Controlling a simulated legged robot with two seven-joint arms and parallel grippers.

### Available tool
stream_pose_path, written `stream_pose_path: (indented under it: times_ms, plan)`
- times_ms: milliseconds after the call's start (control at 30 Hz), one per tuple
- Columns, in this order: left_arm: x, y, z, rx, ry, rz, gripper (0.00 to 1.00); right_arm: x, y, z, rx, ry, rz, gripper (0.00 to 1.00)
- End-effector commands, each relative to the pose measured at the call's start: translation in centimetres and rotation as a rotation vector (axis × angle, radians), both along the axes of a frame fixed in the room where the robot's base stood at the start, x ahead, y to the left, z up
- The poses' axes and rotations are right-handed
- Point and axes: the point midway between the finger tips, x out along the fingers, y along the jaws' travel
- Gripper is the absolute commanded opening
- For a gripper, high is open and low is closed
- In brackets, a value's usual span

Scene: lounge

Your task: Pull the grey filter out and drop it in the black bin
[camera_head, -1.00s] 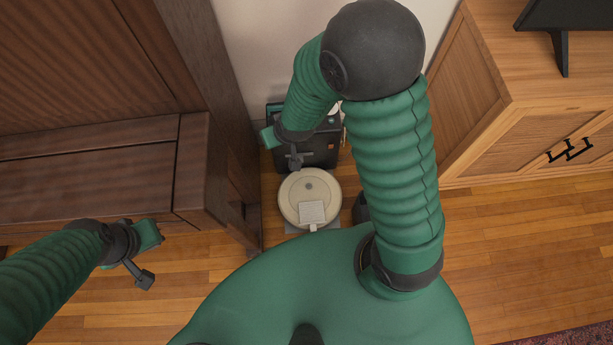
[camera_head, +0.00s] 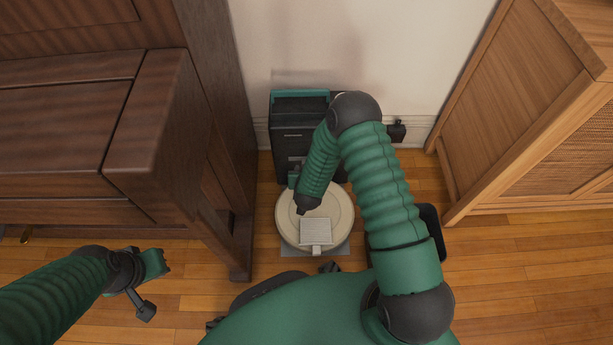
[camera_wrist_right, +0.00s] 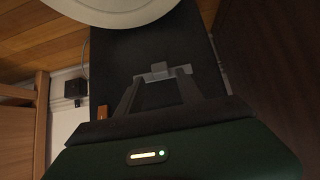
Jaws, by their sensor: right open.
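The light grey ribbed filter (camera_head: 316,231), with a small tab at its near edge, sits at the front of the round cream vacuum (camera_head: 342,208). My right gripper (camera_wrist_right: 160,76) is open; in the wrist view its fingers point at the black dock, with a small grey piece (camera_wrist_right: 158,68) between the tips. I cannot tell what this piece is. A black container (camera_head: 432,226), likely the bin, is partly hidden by my right arm. My left gripper (camera_head: 156,263) is at the lower left, away from these.
The black dock (camera_head: 290,140) with a green top stands against the wall behind the vacuum. A dark wooden bench (camera_head: 150,130) flanks it on the left, a light wood cabinet (camera_head: 510,130) on the right. Floor is clear right of the container.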

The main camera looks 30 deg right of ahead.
Motion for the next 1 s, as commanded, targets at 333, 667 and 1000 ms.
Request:
stream_pose_path:
  times_ms: [333, 667, 1000]
  plan:
    - [0.0, 0.0, -3.4, 0.0, 0.001, 0.0, 0.0, 2.8, -1.3, -3.2, 0.0, -0.001, 0.001, 0.44]
    - [0.0, 0.0, -4.3, 0.0, 0.001, 0.0, 0.0, 4.2, -2.0, -4.3, 0.001, 0.0, 0.001, 0.44]
    - [0.0, 0.0, -4.3, 0.0, 0.001, 0.0, 0.0, 4.3, -2.1, -4.2, -0.001, -0.003, 0.0, 0.31]
